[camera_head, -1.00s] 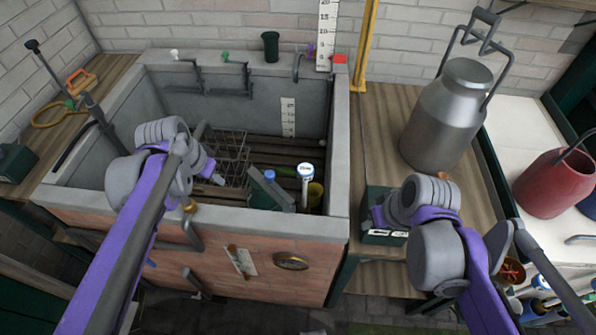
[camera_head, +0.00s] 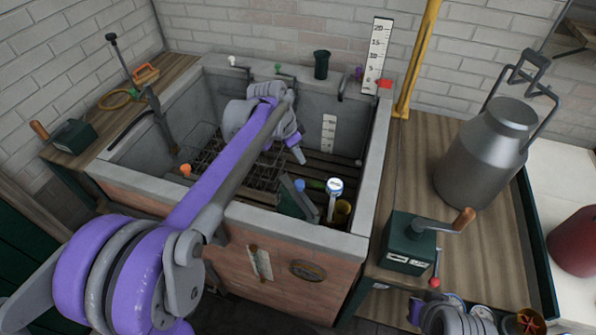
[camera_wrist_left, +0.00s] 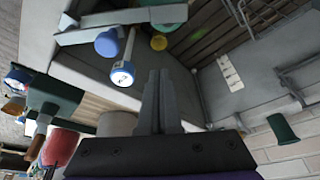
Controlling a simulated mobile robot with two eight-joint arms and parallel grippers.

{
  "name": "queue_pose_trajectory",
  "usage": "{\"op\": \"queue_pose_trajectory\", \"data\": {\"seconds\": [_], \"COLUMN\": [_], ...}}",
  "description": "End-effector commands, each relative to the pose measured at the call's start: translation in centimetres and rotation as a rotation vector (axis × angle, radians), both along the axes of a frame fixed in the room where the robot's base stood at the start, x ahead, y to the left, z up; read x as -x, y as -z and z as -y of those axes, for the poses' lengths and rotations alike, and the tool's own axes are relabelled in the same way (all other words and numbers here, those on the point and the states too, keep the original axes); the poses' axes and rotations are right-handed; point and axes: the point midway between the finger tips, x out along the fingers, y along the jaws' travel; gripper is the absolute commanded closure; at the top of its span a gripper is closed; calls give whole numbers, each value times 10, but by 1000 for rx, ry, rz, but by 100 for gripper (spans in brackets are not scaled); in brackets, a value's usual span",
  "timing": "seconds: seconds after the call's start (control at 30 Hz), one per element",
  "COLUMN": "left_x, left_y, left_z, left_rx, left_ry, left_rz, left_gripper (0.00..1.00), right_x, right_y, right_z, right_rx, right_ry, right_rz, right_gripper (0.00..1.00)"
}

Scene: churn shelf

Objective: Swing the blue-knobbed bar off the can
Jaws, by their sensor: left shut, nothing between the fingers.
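My left gripper (camera_head: 298,155) is inside the grey trough, its fingers shut and empty. They also show in the left wrist view (camera_wrist_left: 160,100). A blue knob (camera_head: 299,185) sits on a slanted grey bar in the front right of the trough; the knob shows in the wrist view too (camera_wrist_left: 107,42). The fingers are apart from it, a little behind it in the head view. Beside it stands a white post with a blue-and-white top (camera_head: 335,186). No can is clear under the bar. A large metal can (camera_head: 485,150) stands on the wooden bench to the right.
The trough's front rim (camera_head: 290,230) and a wire rack (camera_head: 205,150) lie near my left arm. A green crank box (camera_head: 408,245) stands on the bench, with a red pail (camera_head: 577,240) farther right. A yellow cup (camera_head: 342,210) is by the post.

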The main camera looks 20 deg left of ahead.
Motion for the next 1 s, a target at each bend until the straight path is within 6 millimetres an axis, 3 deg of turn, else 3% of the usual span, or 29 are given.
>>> {"op": "queue_pose_trajectory", "data": {"seconds": [0.17,0.5,0.73,1.0], "left_x": [-6,-24,-1,6], "left_y": [24,92,90,91], "left_z": [6,22,0,-5], "left_rx": [0,0,0,0], "left_ry": [1,1,-2,-1], "left_rz": [0,0,0,0], "left_gripper": [100,100,100,100], "right_x": [0,1,-1,-1], "right_y": [1,4,-3,-4], "right_z": [0,0,0,0], "right_rx": [0,0,0,0], "right_ry": [0,0,0,0], "right_rz": [-1,-3,2,2], "right_gripper": [100,100,100,100]}}
